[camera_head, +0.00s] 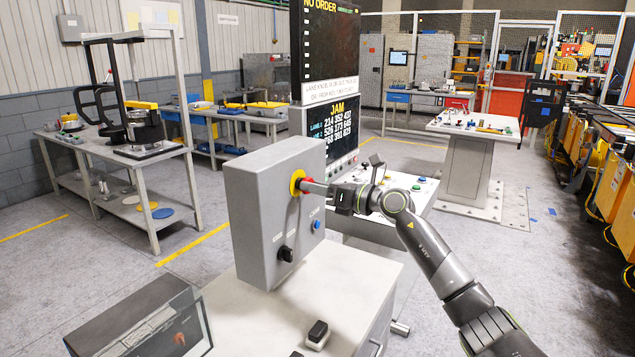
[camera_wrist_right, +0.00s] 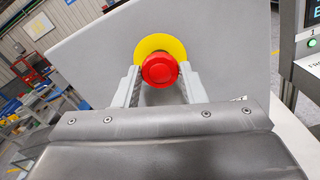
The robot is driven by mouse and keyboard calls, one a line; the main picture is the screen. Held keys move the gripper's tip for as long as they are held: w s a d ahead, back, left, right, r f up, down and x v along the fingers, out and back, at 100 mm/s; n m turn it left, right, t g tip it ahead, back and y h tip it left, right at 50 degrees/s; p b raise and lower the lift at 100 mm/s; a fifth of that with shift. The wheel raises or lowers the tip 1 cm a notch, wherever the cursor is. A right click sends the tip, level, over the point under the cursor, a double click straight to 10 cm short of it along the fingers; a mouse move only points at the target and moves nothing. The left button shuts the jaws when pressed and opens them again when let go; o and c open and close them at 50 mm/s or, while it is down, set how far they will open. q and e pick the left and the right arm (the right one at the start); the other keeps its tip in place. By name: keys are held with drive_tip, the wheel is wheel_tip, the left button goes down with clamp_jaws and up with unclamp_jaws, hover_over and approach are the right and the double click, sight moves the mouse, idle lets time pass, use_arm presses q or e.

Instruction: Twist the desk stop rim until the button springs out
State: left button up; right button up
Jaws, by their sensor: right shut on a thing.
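The desk stop is a red mushroom button on a yellow disc (camera_head: 296,183), on the face of a grey control box (camera_head: 262,215). My right gripper (camera_head: 309,186) reaches it from the right, its fingers at the button. In the right wrist view the red button (camera_wrist_right: 160,70) sits in front of the yellow disc (camera_wrist_right: 150,46), and my right gripper (camera_wrist_right: 158,85) has one finger on each side of its rim, shut on it. Whether the button is in or out cannot be told. My left gripper does not show.
The box also carries a black knob (camera_head: 286,254) and a blue button (camera_head: 316,225). The box stands on a pale desk (camera_head: 330,280) with a small black switch (camera_head: 317,331) near its front. A dark screen (camera_head: 140,330) is at lower left. A tall display (camera_head: 330,45) stands behind.

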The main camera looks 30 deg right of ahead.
use_arm(q)
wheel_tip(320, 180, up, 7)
drive_tip(key=p, duration=0.6)
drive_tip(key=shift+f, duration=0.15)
use_arm(e)
drive_tip(key=shift+r+m, duration=0.1)
drive_tip(key=shift+m, duration=2.6)
drive_tip(key=o, duration=1)
use_arm(q)
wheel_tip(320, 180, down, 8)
drive_tip(key=b, duration=0.8)
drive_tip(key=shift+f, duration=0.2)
use_arm(e)
drive_tip(key=v, duration=1.7)
drive_tip(key=shift+d, duration=0.2)
drive_tip(key=shift+s, duration=0.1)
